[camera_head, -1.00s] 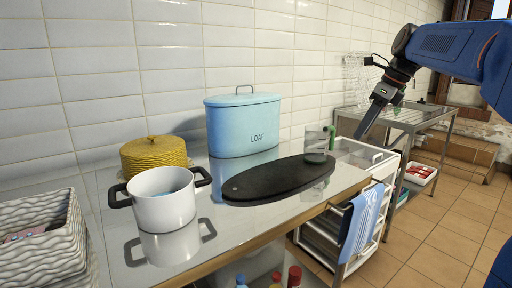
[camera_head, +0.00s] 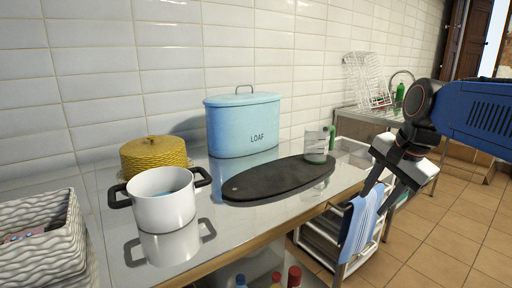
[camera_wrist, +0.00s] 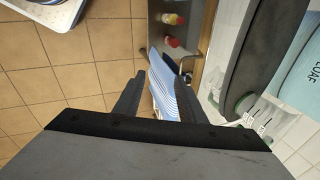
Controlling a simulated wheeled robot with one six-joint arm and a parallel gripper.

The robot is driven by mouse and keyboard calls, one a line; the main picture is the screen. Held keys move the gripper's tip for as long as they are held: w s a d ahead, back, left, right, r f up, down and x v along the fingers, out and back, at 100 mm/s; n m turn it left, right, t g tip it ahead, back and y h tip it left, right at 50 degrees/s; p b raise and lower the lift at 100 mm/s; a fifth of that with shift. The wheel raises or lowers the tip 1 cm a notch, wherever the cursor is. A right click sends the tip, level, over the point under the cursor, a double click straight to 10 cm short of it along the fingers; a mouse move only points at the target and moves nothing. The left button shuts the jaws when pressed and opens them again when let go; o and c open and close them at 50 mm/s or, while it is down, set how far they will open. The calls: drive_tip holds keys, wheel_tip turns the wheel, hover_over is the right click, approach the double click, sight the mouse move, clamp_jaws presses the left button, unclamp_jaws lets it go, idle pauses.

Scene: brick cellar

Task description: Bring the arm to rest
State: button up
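My gripper (camera_head: 376,202) is at the right in the head view, pointing down and toward the left. In the wrist view its two dark fingers (camera_wrist: 160,80) stand apart with nothing seen gripped between them.
Bottles (camera_head: 294,277) stand below. A dish rack (camera_head: 368,82) is behind. Floor at right is open.

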drive_tip(key=s+f+n+t+h, duration=0.1)
drive_tip(key=s+f+n, duration=1.1)
drive_tip(key=s+f, duration=0.3)
drive_tip(key=shift+f, duration=0.35)
idle(1.0)
